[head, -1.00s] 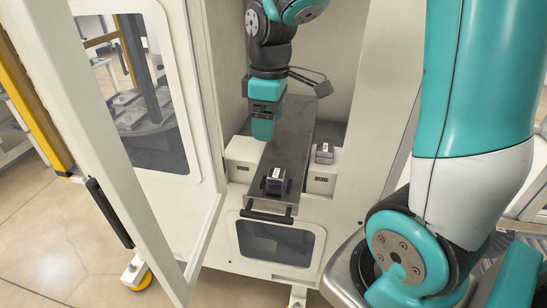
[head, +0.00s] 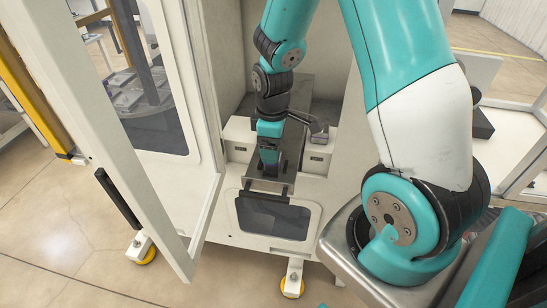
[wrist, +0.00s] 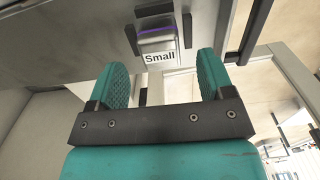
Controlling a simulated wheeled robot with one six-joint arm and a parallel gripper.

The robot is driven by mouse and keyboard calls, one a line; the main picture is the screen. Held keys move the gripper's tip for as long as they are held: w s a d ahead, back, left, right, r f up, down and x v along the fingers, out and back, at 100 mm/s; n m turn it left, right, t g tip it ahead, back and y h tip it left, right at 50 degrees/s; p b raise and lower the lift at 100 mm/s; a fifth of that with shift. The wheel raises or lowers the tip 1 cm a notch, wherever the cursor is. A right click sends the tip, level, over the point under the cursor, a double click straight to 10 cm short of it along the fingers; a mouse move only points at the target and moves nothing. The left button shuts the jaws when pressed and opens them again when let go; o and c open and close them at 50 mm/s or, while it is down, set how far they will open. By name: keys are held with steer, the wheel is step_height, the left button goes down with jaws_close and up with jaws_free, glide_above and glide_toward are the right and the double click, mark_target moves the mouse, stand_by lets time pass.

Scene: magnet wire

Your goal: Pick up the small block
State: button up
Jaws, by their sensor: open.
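The small block (wrist: 158,48) shows in the wrist view with a white label reading "Small" and a purple strip. It lies just beyond my fingertips, roughly centred between them. My gripper (wrist: 163,75) is open, with its two teal ribbed fingers apart and nothing between them. In the head view my gripper (head: 269,164) is low over the front end of the dark metal tray (head: 256,182). My arm and gripper hide the block there, so I cannot tell the exact gap.
A white cabinet encloses the tray, with its door (head: 150,170) swung open at the left. White boxes flank the tray at left (head: 239,138) and right (head: 318,153). A black handle (head: 263,198) is at the tray's front.

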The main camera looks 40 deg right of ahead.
steer(key=shift+f+p, duration=0.4)
steer(key=shift+f, duration=1.5)
steer(key=c, duration=1.2)
steer(key=shift+r, duration=0.1)
